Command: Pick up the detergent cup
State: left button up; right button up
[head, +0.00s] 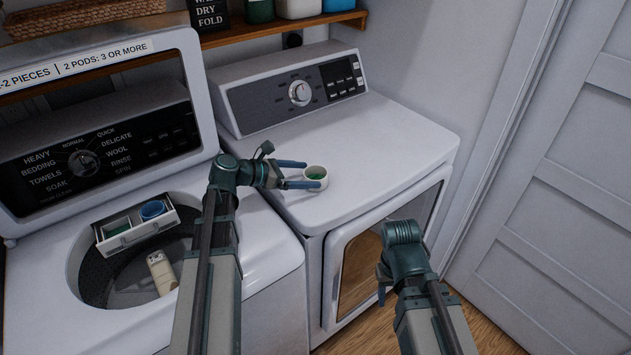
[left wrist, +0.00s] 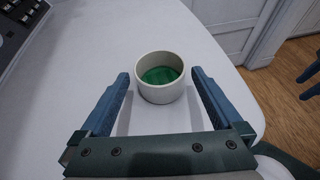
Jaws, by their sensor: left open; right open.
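The detergent cup (head: 316,178) is a small white cup with green liquid inside. It stands upright on the white top of the dryer (head: 385,140), near its front left part. My left gripper (head: 297,174) is open, with its two fingers pointing right on either side of the cup. In the left wrist view the cup (left wrist: 160,78) sits between and just ahead of the open fingertips, with a gap on each side. My right gripper (head: 382,292) is low in front of the dryer door, apart from the cup; its fingers are mostly hidden.
The washer (head: 265,250) at left has its lid up and an open detergent drawer (head: 135,228) with a green and a blue compartment. A shelf with bottles (head: 285,30) is behind. The dryer top is otherwise clear. A white door (head: 560,190) stands at right.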

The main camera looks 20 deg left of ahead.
aim_at(325, 175)
pick_arm(q)
jog(key=b+x, duration=0.1)
jog(key=x, duration=0.3)
jog(key=shift+w+d, duration=0.1)
jog(key=shift+d, duration=0.05)
jog(key=c, duration=1.2)
